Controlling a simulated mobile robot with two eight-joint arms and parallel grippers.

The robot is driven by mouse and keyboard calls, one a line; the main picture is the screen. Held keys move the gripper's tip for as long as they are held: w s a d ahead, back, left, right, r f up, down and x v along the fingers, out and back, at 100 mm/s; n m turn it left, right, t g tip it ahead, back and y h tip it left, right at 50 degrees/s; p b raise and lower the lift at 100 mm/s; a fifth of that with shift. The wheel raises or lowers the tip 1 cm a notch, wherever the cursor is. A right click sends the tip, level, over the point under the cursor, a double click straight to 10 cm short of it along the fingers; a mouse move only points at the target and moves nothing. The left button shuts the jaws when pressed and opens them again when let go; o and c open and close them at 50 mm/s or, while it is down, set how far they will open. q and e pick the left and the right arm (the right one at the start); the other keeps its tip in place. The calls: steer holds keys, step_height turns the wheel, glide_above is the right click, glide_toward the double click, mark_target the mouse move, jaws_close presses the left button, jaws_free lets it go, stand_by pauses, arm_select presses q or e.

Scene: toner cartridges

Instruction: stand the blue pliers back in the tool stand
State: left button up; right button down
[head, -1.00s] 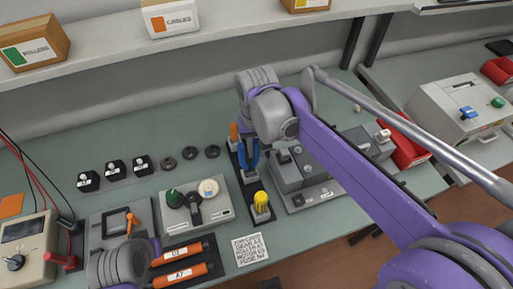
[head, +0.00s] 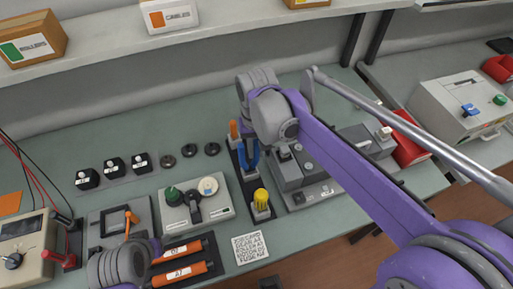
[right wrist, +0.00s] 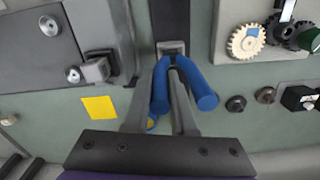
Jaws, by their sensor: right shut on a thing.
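The blue pliers (head: 249,160) are upright with their handles up, at the middle of the tool stand (head: 239,172), a dark narrow strip on the bench. My right gripper (right wrist: 169,75) is shut on the pliers, whose blue handles (right wrist: 199,88) splay toward the wrist camera. Their lower end is at a grey block (right wrist: 171,47) of the stand; I cannot tell how deep it sits. In the head view my right wrist partly covers the pliers. My left wrist shows at lower left, but its gripper fingers are hidden.
A yellow-handled tool (head: 261,199) and an orange-handled tool (head: 234,129) stand at either end of the stand. A grey device (head: 300,165) is close on the right and a knob panel (head: 195,205) on the left. A paper note (head: 250,248) lies in front.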

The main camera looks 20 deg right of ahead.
steer(key=c, duration=0.7)
jaws_free()
arm_select(q)
steer(key=shift+w+r+p, duration=0.15)
steer(key=shift+r+p, duration=0.3)
steer(key=shift+r, duration=0.05)
arm_select(e)
step_height(320, 180, up, 11)
steer(key=shift+f, duration=0.1)
